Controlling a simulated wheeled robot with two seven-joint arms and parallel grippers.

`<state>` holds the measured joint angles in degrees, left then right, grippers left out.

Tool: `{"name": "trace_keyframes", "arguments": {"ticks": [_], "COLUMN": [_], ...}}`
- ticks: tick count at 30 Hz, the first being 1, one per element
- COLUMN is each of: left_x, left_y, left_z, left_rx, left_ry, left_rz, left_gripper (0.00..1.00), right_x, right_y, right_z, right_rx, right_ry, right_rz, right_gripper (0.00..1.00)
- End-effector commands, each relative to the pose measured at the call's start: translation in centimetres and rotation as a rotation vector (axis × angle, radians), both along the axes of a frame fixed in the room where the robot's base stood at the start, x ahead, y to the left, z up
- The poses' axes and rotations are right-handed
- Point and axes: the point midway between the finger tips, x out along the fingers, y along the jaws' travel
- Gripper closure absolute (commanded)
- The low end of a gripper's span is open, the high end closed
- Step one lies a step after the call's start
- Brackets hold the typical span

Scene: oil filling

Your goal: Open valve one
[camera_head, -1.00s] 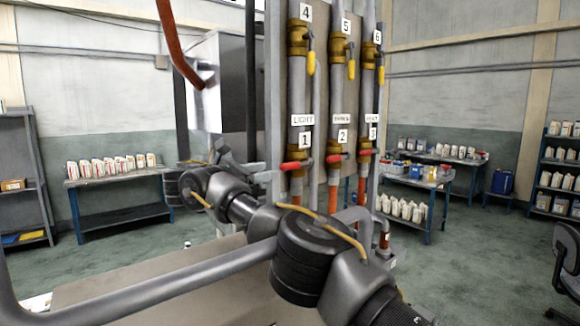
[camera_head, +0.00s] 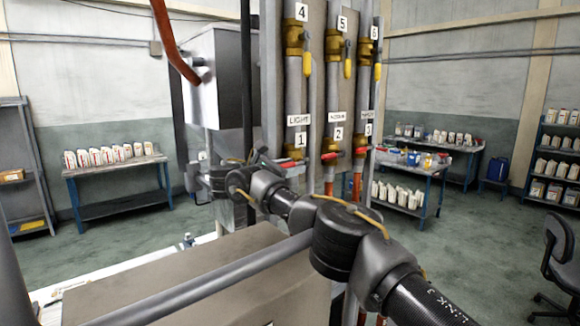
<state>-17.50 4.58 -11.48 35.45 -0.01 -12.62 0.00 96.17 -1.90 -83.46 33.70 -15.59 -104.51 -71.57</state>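Valve one's red handle (camera_head: 287,164) sits low on the leftmost pipe, under the white label "1" (camera_head: 300,140) and the "LIGHT" sign. The handle lies roughly sideways across the pipe. My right arm comes in from the lower right. My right gripper (camera_head: 270,164) is just left of the handle, with its tip at or very near the handle's left end. I cannot tell whether they touch. The fingers are small and dark, and their gap cannot be made out. My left gripper is not in view.
Valves two (camera_head: 329,156) and three (camera_head: 361,151) have red handles close to the right. Upper valves with yellow handles (camera_head: 307,64) hang above. A grey cabinet (camera_head: 210,80) stands left of the pipes. A brown-grey box top (camera_head: 180,285) fills the foreground. Bottle-laden tables stand behind.

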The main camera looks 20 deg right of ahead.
Motion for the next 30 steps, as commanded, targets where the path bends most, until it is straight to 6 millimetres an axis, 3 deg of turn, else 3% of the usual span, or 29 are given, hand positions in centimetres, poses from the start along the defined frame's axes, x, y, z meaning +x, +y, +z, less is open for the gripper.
{"name": "trace_keyframes", "arguments": {"ticks": [1,9,17,24,30], "left_x": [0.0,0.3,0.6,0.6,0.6], "left_y": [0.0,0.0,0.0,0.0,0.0], "left_z": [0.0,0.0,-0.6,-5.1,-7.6], "left_rx": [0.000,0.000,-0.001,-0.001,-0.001], "left_ry": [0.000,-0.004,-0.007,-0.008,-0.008], "left_rz": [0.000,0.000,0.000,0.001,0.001], "left_gripper": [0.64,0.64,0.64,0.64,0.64], "right_x": [0.0,0.0,0.0,0.0,0.1], "right_y": [0.0,0.0,0.1,0.0,-0.2], "right_z": [0.0,0.0,-0.3,-1.9,-2.3], "right_rx": [0.000,0.000,-0.015,-0.177,-0.307], "right_ry": [0.000,0.000,-0.005,-0.071,-0.123], "right_rz": [0.000,0.000,0.000,-0.001,0.000], "right_gripper": [0.69,1.00,1.00,1.00,1.00]}}
